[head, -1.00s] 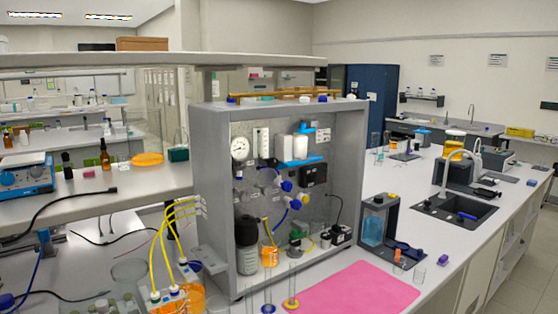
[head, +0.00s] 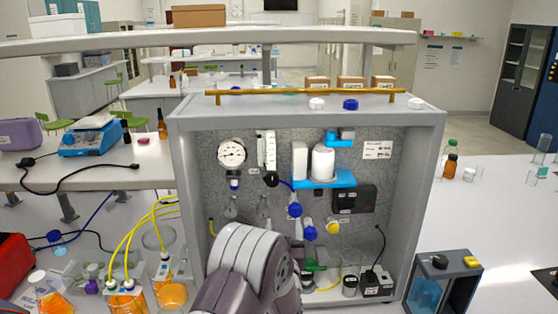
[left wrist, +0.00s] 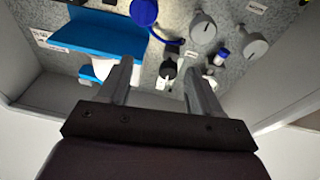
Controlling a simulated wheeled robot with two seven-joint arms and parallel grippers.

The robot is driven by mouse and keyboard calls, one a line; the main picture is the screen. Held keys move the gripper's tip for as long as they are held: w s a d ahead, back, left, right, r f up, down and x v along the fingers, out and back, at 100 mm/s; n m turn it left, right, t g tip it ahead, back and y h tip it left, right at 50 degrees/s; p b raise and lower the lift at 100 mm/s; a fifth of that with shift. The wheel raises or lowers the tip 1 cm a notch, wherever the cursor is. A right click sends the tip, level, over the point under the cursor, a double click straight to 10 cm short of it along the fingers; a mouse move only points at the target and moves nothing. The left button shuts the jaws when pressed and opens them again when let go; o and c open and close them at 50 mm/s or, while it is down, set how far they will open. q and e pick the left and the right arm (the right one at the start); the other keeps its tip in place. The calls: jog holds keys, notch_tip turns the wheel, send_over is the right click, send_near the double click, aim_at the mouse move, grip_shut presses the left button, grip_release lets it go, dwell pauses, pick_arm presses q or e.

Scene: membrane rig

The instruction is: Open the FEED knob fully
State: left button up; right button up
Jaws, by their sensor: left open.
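Two grey knobs sit side by side low on the rig's speckled panel, a left one (head: 231,207) and a right one (head: 263,207). They also show in the left wrist view, as one grey knob (left wrist: 203,27) and another (left wrist: 254,45). The labels are too small to read, so I cannot tell which is FEED. My left gripper (left wrist: 159,66) is open and empty, its fingers pointing at the panel, apart from both grey knobs. My right gripper is not in view.
A blue shelf (head: 345,180) juts from the panel, close to my left finger in the wrist view (left wrist: 100,35). Blue valve knobs (head: 294,210), a yellow one (head: 333,227) and a gauge (head: 232,153) are nearby. The grey frame (head: 420,190) walls the panel in.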

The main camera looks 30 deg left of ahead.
aim_at(274, 183)
pick_arm(q)
jog(key=w+a+r+y+p, duration=0.1)
jog(key=w+a+r+p, duration=0.2)
jog(key=w+r, duration=0.1)
jog(key=w+a+r+n+y+p, duration=0.1)
jog(key=w+a+r+p, duration=0.2)
jog(key=w+a+p, duration=0.1)
jog(key=shift+a+r+t+y, duration=0.1)
jog(key=shift+r+t+y, duration=0.2)
jog(key=shift+r+t, duration=0.1)
jog(key=shift+a, duration=0.35)
jog(key=shift+w, duration=0.15)
jog(key=shift+c, duration=0.5)
jog(key=shift+d, duration=0.1)
jog(key=c, duration=0.9)
jog(key=shift+f, duration=0.1)
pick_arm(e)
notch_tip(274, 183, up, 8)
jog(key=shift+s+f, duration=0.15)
